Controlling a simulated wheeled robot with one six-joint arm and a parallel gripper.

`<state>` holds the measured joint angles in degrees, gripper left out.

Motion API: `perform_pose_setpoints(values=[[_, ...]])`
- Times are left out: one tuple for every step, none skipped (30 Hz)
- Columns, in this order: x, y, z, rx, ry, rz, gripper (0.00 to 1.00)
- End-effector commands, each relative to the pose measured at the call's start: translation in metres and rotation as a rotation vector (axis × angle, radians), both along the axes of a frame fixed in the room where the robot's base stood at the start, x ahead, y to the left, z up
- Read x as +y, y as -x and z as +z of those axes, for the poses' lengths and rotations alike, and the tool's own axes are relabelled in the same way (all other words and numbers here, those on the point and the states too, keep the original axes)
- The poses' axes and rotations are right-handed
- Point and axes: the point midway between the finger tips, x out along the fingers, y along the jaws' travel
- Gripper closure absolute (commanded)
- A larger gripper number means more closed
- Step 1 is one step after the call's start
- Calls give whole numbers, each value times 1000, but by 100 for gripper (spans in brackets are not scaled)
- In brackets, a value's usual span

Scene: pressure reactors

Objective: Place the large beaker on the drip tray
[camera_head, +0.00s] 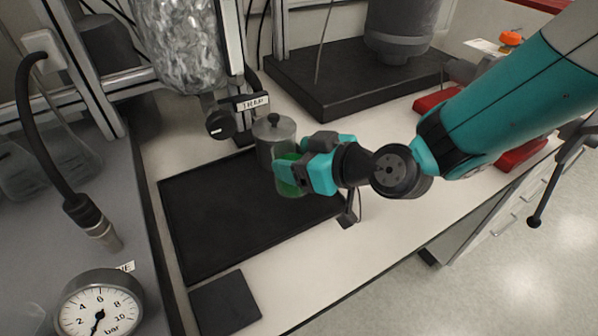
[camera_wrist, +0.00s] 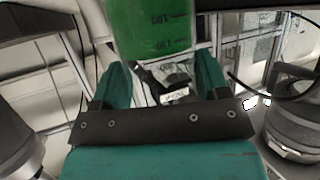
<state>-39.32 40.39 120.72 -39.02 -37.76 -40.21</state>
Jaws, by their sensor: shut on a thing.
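The large beaker (camera_head: 288,176) is clear glass with green liquid. In the head view my gripper (camera_head: 303,168) is shut on it from the right, and the teal fingers hide part of it. In the wrist view the beaker (camera_wrist: 155,25) shows its green liquid and volume marks at the top, between the fingers (camera_wrist: 158,85). It looks upright. The black drip tray (camera_head: 215,215) lies flat on the white bench, and the beaker is over its right part. I cannot tell whether the beaker touches the tray.
A grey lidded pot (camera_head: 272,135) stands just behind the beaker. A foil-wrapped reactor (camera_head: 180,40) with a black valve knob (camera_head: 220,124) is above the tray's back edge. A black square pad (camera_head: 225,303) lies in front. A pressure gauge (camera_head: 98,308) is at lower left.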

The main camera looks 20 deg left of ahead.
Motion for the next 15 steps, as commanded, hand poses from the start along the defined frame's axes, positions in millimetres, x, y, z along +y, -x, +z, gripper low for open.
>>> perform_pose_setpoints(values=[[0,0,-3,0,-2,0,64],[0,0,-7,2,-2,-1,64],[0,0,-14,3,0,-1,64],[0,0,-19,3,1,-1,64],[0,0,-24,4,1,-2,64],[0,0,-29,3,0,0,64],[0,0,-33,3,0,0,64],[0,0,-35,3,-1,-1,64],[0,0,-38,2,-1,-1,64],[0,0,-39,0,-1,-1,64],[0,0,-39,-1,-2,-1,64],[0,0,-39,-1,-3,-1,64],[0,0,-39,-1,-3,-1,64],[0,0,-39,-1,-3,-1,64],[0,0,-39,-1,-3,-1,64]])
